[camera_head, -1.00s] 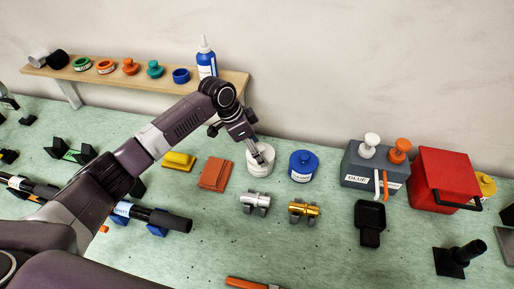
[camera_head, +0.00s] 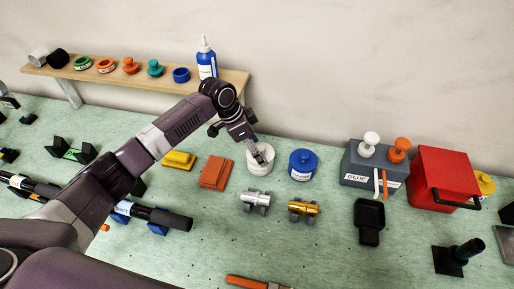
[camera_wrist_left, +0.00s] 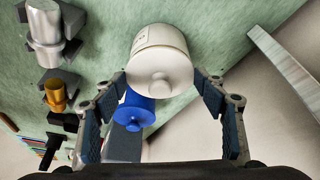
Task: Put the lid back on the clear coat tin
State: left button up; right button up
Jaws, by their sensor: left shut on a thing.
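A white tin (camera_head: 259,167) stands on the green bench near the wall. In the left wrist view a white lid (camera_wrist_left: 160,80) with a small round knob is at the near end of the white tin (camera_wrist_left: 158,37). My left gripper (camera_head: 260,158) reaches down to the tin's top. Its fingertips (camera_wrist_left: 160,84) are wide apart, one on each side of the lid, and it is shut on the lid. I cannot tell whether the lid is fully seated. The tin's label is too small to read. My right gripper is not in view.
A blue tin (camera_head: 302,166) with a knob stands close to the right. Silver (camera_head: 255,201) and gold (camera_head: 303,209) cylinders lie in front.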

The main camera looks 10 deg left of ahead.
pick_arm(q)
jog(key=shift+p, duration=0.3)
dwell(0.6)
jog(key=o, duration=1.2)
jog(key=shift+c, duration=0.2)
